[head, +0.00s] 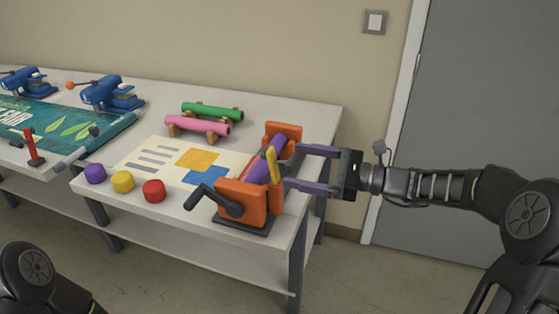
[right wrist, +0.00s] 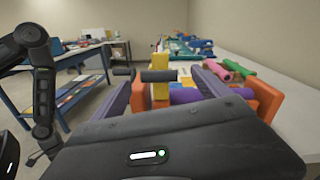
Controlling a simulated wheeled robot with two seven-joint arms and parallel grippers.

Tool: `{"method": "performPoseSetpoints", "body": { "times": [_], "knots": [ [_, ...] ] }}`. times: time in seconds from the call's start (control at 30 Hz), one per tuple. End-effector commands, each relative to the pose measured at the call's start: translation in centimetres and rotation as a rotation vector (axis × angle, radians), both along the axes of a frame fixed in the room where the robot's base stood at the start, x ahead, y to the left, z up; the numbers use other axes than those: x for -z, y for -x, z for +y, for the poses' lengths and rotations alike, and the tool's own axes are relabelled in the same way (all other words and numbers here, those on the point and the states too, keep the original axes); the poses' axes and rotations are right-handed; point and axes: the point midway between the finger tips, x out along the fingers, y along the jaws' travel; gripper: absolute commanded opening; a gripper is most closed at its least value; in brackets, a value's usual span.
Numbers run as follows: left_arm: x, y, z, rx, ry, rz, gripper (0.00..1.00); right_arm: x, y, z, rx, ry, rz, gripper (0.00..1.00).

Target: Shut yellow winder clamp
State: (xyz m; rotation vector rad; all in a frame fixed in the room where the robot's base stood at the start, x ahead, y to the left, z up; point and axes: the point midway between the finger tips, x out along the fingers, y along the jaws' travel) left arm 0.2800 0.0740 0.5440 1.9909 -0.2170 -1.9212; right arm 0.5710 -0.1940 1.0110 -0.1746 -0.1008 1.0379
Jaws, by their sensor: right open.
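The orange winder (head: 242,200) stands at the right end of the white table and holds a purple roll (head: 259,173) between its two orange end blocks. The yellow clamp (head: 271,165) is a slim lever that stands up, slightly tilted, beside the roll. My right gripper (head: 292,168) is open and comes in from the right, its two purple fingers pointing at the winder around the clamp's height. In the right wrist view the yellow clamp (right wrist: 158,62) shows between the spread fingers (right wrist: 165,82); I cannot tell whether they touch it. My left gripper is out of view.
A black crank (head: 207,200) sticks out of the winder's front. Purple (head: 95,173), yellow (head: 122,181) and red (head: 154,191) knobs line the front edge. Pink (head: 198,125) and green (head: 212,112) rolls lie behind. Blue clamps (head: 111,95) stand at left. A grey door (head: 475,100) is at right.

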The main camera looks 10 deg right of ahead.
Motion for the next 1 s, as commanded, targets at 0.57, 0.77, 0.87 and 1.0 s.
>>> {"method": "performPoseSetpoints", "body": {
  "times": [0.57, 0.77, 0.87, 1.0],
  "knots": [
    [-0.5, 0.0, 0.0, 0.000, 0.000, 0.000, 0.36, 0.0, -2.7, 4.6, 0.000, 0.001, 0.000, 0.86],
    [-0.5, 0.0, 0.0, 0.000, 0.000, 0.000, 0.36, 0.0, -2.7, 4.6, 0.000, 0.001, 0.000, 0.79],
    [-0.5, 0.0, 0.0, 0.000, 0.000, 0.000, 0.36, 0.0, -2.7, 4.6, 0.000, 0.001, 0.000, 0.71],
    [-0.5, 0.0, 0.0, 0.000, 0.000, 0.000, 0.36, 0.0, -2.7, 4.6, 0.000, 0.001, 0.000, 0.59]
  ]
}}
